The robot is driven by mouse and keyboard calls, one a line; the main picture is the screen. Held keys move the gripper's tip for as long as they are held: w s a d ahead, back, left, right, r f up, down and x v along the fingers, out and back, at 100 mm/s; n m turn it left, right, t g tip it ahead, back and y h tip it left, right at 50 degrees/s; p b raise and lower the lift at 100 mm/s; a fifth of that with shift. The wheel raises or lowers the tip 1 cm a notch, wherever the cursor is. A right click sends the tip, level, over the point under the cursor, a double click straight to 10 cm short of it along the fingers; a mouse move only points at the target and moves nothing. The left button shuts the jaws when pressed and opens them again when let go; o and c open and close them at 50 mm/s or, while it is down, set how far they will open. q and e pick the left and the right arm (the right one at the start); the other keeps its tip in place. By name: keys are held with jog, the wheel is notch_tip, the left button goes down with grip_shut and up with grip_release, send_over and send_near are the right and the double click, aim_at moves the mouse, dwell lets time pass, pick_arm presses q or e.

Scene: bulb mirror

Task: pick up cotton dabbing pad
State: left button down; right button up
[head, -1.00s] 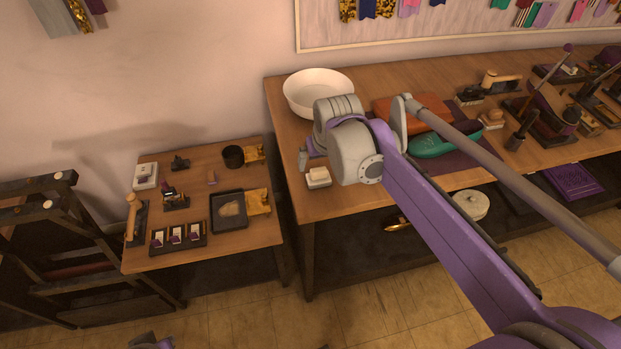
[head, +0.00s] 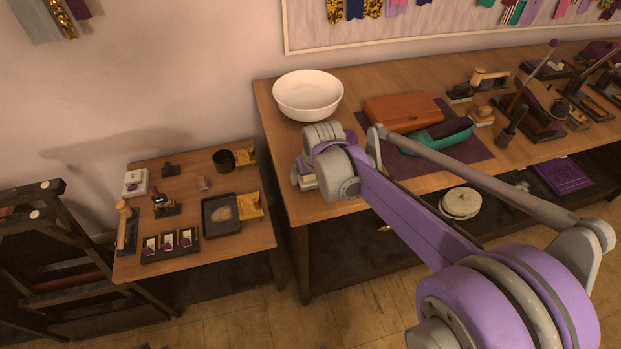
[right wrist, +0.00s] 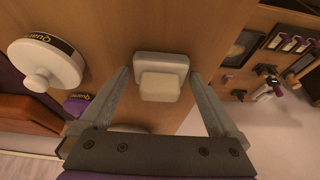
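The cotton dabbing pad, a pale, soft-edged block (right wrist: 159,87), shows in the right wrist view with a wider pale block or base (right wrist: 161,64) against it, on the wooden table. In the head view it is mostly hidden by my right arm, and only a pale bit (head: 308,183) shows near the table's left front edge. My right gripper (right wrist: 162,78) is open, with one finger on each side of the pad. Gaps show between the pad and both fingers. In the head view the arm hides most of the gripper. My left gripper is not in view.
A white labelled container (right wrist: 46,66) stands beside the pad in the right wrist view. A white bowl (head: 308,95), an orange leather piece (head: 402,112) and a green item (head: 436,138) are farther back. A lower small table (head: 190,250) with tools stands left.

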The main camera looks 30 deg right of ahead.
jog(key=c, duration=1.2)
notch_tip(320, 180, up, 10)
jog(key=shift+r+p, duration=0.1)
jog(key=shift+p, duration=0.45)
jog(key=o, duration=0.9)
jog(key=c, duration=0.6)
